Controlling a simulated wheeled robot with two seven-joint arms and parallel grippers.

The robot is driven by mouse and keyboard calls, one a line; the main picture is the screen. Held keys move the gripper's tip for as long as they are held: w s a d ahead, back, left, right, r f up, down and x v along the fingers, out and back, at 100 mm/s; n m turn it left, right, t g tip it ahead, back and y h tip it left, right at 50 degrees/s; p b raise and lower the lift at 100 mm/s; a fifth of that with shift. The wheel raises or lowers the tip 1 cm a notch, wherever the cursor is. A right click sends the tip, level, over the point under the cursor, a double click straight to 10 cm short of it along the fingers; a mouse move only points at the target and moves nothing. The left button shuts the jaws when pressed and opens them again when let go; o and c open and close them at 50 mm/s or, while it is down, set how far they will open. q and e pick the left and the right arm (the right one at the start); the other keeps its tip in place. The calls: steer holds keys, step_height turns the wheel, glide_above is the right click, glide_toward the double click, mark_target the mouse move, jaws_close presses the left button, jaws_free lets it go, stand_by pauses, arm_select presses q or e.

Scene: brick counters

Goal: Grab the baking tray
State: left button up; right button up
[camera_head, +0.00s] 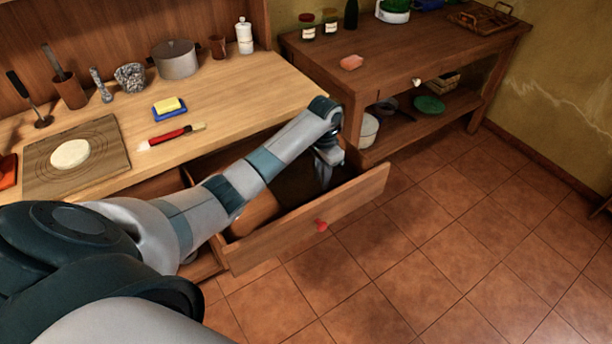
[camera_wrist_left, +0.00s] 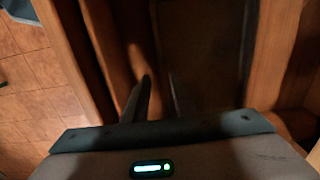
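The baking tray (camera_head: 297,186) looks like a dark flat sheet inside the open drawer (camera_head: 300,229). Part of it is hidden behind my left arm and in shadow. It also shows in the left wrist view as a dark panel (camera_wrist_left: 203,50). My left gripper (camera_head: 324,176) points down into the drawer at its right end. In the left wrist view its two fingers (camera_wrist_left: 159,82) are apart, near the tray's left edge. The dim light hides whether they touch the tray. My right gripper is out of view.
The wooden counter (camera_head: 240,105) above the drawer holds a cutting board with dough (camera_head: 70,153), a red-handled brush (camera_head: 172,136), a sponge (camera_head: 168,106) and a pot (camera_head: 176,60). A shelved side table (camera_head: 420,55) stands at right. The tiled floor in front is clear.

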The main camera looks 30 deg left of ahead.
mark_target(320, 190)
arm_select(q)
steer(key=shift+f, duration=0.3)
steer(key=shift+f, duration=0.1)
steer(key=shift+w+a+f+p, duration=0.2)
steer(key=shift+f+p, duration=0.15)
steer(key=shift+f, duration=0.9)
steer(key=shift+w+a+f+p, duration=0.15)
steer(key=shift+f+p, duration=0.2)
steer(key=shift+f, duration=0.9)
steer(key=shift+d, duration=0.1)
jaws_close()
